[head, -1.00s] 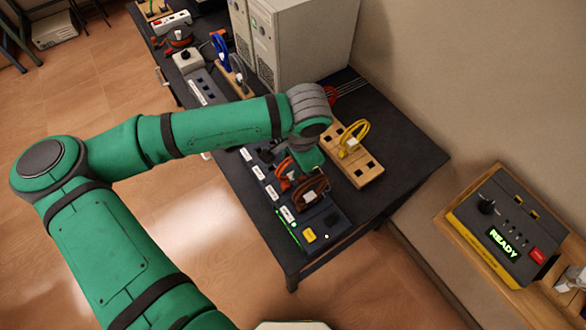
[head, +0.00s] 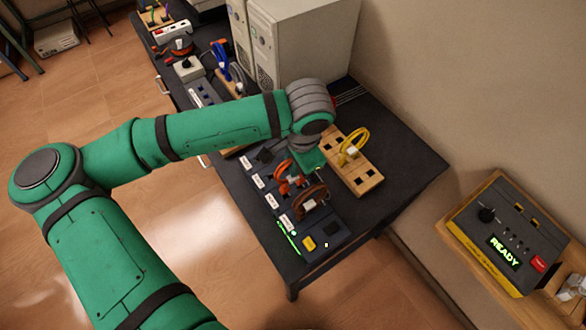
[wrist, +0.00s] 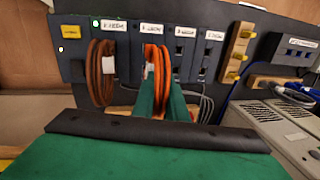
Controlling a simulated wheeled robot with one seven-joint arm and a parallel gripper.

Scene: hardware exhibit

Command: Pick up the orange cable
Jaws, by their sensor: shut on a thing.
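The orange cable (head: 281,172) is a looped cable at the dark labelled socket panel (head: 333,231) on the table. In the wrist view, the orange cable (wrist: 148,57) stands up in front of the panel, between the green fingers of my gripper (wrist: 160,92). The fingers are shut on its loop. In the head view, my gripper (head: 309,160) reaches down beside the cable from the right, and its fingertips are mostly hidden. I cannot tell whether the cable's ends are seated in the sockets.
A brown cable loop (head: 324,192) stands close to the orange one. A yellow cable (head: 361,137) sits on a wooden socket block (head: 366,182) to the right. Beige computer cases (head: 310,45) stand behind my arm. A console reading READY (head: 505,252) is at the right.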

